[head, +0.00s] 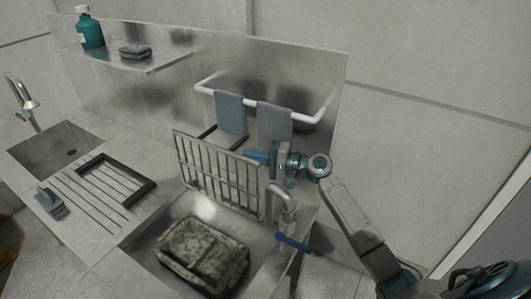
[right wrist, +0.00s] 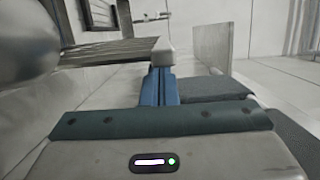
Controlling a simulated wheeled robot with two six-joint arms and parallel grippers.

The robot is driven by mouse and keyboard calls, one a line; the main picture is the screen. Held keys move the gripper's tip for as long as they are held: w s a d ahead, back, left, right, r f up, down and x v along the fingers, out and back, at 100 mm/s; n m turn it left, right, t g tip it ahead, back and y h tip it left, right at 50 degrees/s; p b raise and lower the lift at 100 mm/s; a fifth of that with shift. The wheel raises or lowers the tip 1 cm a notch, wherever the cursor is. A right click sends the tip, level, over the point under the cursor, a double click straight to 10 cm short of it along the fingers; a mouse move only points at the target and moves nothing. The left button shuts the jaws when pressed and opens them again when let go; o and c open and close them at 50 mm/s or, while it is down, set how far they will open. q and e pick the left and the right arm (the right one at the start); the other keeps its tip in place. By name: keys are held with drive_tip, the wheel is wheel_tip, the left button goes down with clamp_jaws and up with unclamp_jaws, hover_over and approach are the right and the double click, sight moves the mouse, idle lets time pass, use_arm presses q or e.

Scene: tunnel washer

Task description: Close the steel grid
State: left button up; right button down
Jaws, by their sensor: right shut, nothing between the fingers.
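The steel grid (head: 222,181), a frame of thin bars, stands raised and close to upright at the back edge of the basin (head: 140,262). My right gripper (head: 254,156) is behind the grid's upper right corner, with its blue fingers pointing left. The fingers are shut and empty. Whether they touch the grid is not clear. In the right wrist view the blue fingers (right wrist: 158,87) are together, just below the end of a pale bar that I cannot surely identify. My left gripper is not in view.
A dark mottled block (head: 203,255) lies in the basin. A tap (head: 284,200) stands at the basin's right, with a blue bar (head: 293,243) beside it. Two grey towels (head: 231,114) hang on a white rail (head: 205,86) behind the grid. A black frame (head: 147,191) lies on the left counter.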

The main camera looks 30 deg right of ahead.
sight(247, 165)
drive_tip(key=shift+x, duration=0.95)
drive_tip(key=shift+s+a+f+n, duration=0.15)
drive_tip(key=shift+s+a+n, duration=0.2)
drive_tip(key=shift+a+n, duration=0.1)
drive_tip(key=shift+s+a+f+n, duration=0.2)
drive_tip(key=shift+s+a+n, duration=0.15)
drive_tip(key=shift+a+n, duration=0.15)
drive_tip(key=shift+s+a+r+n+h+b, duration=0.1)
drive_tip(key=shift+s+a+n+h+b, duration=0.25)
drive_tip(key=shift+a+n, duration=0.25)
